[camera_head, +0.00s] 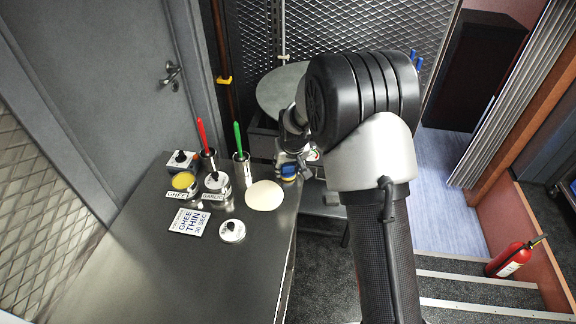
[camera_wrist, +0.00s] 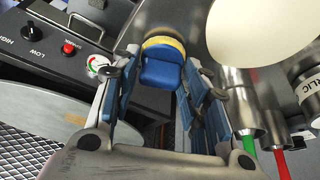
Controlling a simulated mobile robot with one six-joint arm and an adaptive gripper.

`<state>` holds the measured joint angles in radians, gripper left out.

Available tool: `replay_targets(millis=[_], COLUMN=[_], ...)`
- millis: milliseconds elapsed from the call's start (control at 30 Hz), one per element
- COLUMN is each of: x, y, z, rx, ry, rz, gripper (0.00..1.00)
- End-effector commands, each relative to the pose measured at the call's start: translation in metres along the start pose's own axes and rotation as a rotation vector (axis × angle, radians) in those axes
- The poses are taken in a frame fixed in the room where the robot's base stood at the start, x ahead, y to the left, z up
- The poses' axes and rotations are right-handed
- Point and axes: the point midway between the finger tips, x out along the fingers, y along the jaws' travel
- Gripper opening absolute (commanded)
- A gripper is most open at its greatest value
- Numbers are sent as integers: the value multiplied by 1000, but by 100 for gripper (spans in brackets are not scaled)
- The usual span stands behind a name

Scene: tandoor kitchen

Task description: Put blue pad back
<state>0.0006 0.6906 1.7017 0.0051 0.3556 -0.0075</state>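The blue pad (camera_wrist: 162,72), a blue block with a yellow rounded edge, sits between the two fingers of my gripper (camera_wrist: 162,62) in the wrist view. The fingers are close on both sides of it and appear to grip it. In the head view my gripper (camera_head: 292,163) is at the counter's right edge, with the blue and yellow pad (camera_head: 289,172) at its tips. Whether the pad touches anything beneath it is hidden.
A round plate (camera_head: 279,92) lies behind my gripper. The front counter is clear.

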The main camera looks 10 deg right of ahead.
Motion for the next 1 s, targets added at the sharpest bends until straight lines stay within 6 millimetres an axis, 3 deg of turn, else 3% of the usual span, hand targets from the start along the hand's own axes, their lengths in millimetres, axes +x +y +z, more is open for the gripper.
replay_targets(millis=[200, 567, 667, 1000], x=[0, -6, -20, -92], y=[0, 0, 0, 0], z=[0, -2, -3, -3], rx=[0, 0, 0, 0], ry=[0, 1, 3, 3], rz=[0, 0, 0, 0], gripper=[56, 56, 56, 56])
